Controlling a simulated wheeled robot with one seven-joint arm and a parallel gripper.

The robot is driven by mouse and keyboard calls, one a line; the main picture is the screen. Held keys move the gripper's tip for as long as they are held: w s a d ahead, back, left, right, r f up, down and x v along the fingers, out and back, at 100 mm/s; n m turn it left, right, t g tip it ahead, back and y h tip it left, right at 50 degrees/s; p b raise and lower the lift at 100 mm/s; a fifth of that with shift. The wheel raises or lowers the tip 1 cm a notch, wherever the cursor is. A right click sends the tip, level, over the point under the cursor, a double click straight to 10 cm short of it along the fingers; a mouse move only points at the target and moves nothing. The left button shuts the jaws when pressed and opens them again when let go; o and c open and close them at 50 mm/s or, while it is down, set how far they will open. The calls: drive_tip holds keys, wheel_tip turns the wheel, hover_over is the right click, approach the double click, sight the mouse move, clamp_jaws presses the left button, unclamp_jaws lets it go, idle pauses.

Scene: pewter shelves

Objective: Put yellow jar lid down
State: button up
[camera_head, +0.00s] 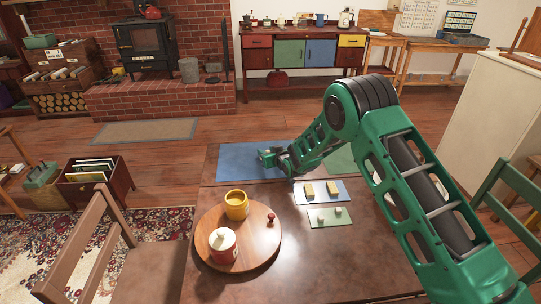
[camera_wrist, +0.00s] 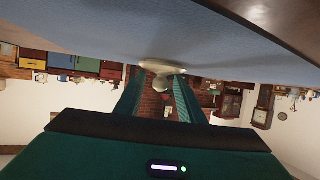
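The yellow jar (camera_head: 236,206) stands open-topped on a round wooden board. In the wrist view, which is upside down, a pale round lid (camera_wrist: 178,67) with a knob (camera_wrist: 161,84) lies against the blue mat (camera_wrist: 130,25). My gripper (camera_wrist: 161,80) has its two green fingers on either side of the knob, with gaps showing, so it looks open. In the head view my gripper (camera_head: 268,157) is low over the blue mat (camera_head: 232,162) at the far side of the table. The lid cannot be made out there.
The round wooden board (camera_head: 208,222) also holds a red and white jar (camera_head: 222,248) and a small red ball-like piece (camera_head: 271,217). A pale blue mat with yellow blocks (camera_head: 309,190) and a green mat with white pieces (camera_head: 322,221) lie right. The table front is clear.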

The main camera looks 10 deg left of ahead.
drive_tip(key=v, duration=1.2)
drive_tip(key=s+d+r+m+g+h, duration=0.1)
drive_tip(key=s+d+r+h, duration=0.1)
drive_tip(key=s+d+r, duration=0.45)
drive_tip(key=s+d+r+m+g+h, duration=0.15)
drive_tip(key=d+r, duration=0.25)
drive_tip(key=d, duration=0.6)
drive_tip(key=s+d+r+m+g+h, duration=0.1)
drive_tip(key=s+d+r, duration=0.35)
drive_tip(key=d, duration=0.45)
drive_tip(key=s+d+r+m+g, duration=0.1)
drive_tip(key=s+d+m+g, duration=0.1)
drive_tip(key=s+d, duration=0.6)
drive_tip(key=s+d+m+g+h, duration=0.1)
drive_tip(key=s+d+m+g, duration=0.2)
drive_tip(key=s+d, duration=0.5)
drive_tip(key=s+d+r+m+g+h, duration=0.1)
drive_tip(key=s+d+m+g, duration=0.2)
drive_tip(key=s, duration=2)
drive_tip(key=d+m, duration=0.1)
drive_tip(key=d, duration=0.4)
drive_tip(key=shift+r, duration=0.3)
